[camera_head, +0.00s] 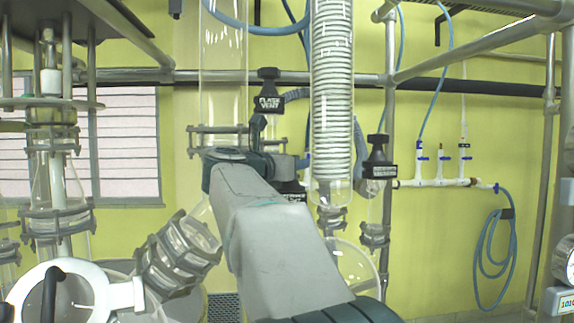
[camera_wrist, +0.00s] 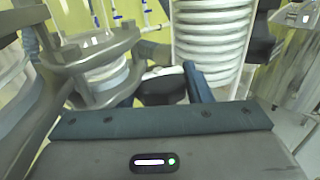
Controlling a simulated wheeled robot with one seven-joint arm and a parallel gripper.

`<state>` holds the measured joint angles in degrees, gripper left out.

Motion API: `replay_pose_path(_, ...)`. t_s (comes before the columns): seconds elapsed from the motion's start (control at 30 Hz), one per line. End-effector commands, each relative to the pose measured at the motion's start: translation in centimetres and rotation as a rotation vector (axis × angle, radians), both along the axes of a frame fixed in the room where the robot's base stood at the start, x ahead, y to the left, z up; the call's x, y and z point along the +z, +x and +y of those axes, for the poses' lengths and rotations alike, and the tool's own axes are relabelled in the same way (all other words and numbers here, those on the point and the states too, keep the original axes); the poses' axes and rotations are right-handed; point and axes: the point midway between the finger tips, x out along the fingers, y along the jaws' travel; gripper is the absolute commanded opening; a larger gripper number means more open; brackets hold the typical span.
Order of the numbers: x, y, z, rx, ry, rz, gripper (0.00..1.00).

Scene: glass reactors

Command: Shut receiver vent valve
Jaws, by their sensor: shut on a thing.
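My gripper (camera_head: 280,147) is at the centre of the head view, at the end of my grey arm, among the glassware. In the wrist view a black valve handle (camera_wrist: 162,90) with a white part above it sits between my dark fingers, which are shut on it. In the head view a black labelled handle (camera_head: 291,191) shows partly below my gripper; its label is mostly hidden. I cannot read which vent the held handle belongs to. Another black handle, labelled FLASK VENT (camera_head: 268,104), stands above my gripper, apart from it.
A coiled glass condenser (camera_head: 333,95) stands just right of my gripper; its coil also shows close in the wrist view (camera_wrist: 212,45). A further black labelled handle (camera_head: 379,170) is to the right. Metal clamp rings (camera_wrist: 90,65) are close on the left. Steel frame posts (camera_head: 390,120) surround the glassware.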

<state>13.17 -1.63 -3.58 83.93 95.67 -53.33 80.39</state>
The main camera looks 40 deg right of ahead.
Motion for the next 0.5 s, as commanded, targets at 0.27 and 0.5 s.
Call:
replay_pose_path(0.27,0.09,-0.02,-0.01,0.001,-0.002,0.000,0.60)
replay_pose_path(0.5,0.03,-0.06,-0.03,0.009,-0.001,0.000,0.60)
